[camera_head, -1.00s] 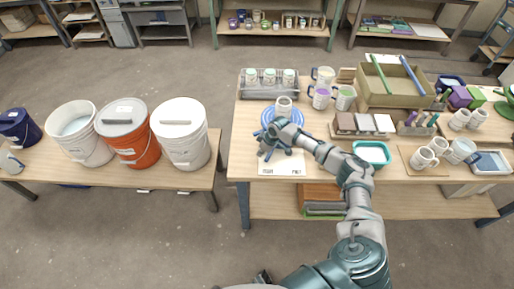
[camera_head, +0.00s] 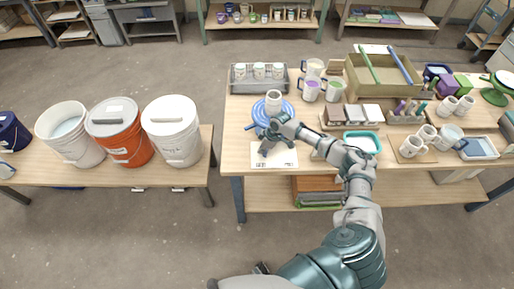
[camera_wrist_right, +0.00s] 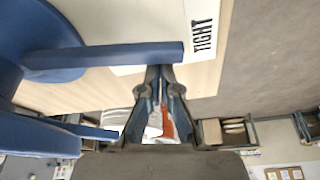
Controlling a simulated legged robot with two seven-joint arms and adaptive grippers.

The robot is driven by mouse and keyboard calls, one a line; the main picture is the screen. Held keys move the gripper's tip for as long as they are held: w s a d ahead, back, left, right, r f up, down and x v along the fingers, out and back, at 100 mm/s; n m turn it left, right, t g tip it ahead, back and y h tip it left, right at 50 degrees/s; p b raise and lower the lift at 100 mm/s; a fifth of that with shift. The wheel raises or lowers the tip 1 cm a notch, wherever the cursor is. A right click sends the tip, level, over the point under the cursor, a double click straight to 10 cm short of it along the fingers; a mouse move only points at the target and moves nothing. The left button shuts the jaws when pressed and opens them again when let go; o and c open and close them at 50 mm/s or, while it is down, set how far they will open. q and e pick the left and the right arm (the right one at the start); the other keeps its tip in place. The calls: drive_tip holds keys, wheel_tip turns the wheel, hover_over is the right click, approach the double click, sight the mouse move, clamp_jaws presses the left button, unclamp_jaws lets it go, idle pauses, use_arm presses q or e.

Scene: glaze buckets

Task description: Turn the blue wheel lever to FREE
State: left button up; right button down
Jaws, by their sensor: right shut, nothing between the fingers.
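The blue wheel (camera_head: 262,112) sits on the right-hand table with a white mug (camera_head: 274,98) standing on it. A short blue bar (camera_head: 250,127) sticks out at its left in the head view. In the right wrist view the wheel (camera_wrist_right: 35,35) is at upper left, and a straight blue lever (camera_wrist_right: 110,56) runs from it towards the fingers. A white card (camera_head: 274,157) lies in front; its word TIGHT (camera_wrist_right: 203,36) reads beyond the lever's end. My right gripper (camera_head: 265,149) is shut and empty over the card's left part. Its fingertips (camera_wrist_right: 162,72) appear close to the lever; contact is unclear.
A grey rack of jars (camera_head: 258,76) stands behind the wheel. Mugs (camera_head: 311,90), a box tray (camera_head: 385,80) and a teal tub (camera_head: 362,143) stand to the right. Buckets (camera_head: 172,130) fill the left table. A floor gap separates the tables.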

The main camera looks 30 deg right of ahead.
drive_tip(key=s+d+n, duration=0.2)
drive_tip(key=s+d+n+g, duration=0.1)
drive_tip(key=s+d+n, duration=0.1)
drive_tip(key=shift+d+y+b, duration=0.3)
drive_tip(key=shift+d+b, duration=0.05)
drive_tip(key=d, duration=0.1)
drive_tip(key=s+d, duration=0.1)
drive_tip(key=d, duration=0.1)
drive_tip(key=shift+s+d+n, duration=0.2)
drive_tip(key=shift+s+n, duration=0.05)
drive_tip(key=shift+n, duration=0.05)
drive_tip(key=shift+s+d, duration=0.15)
drive_tip(key=shift+d, duration=0.45)
drive_tip(key=shift+r, duration=0.1)
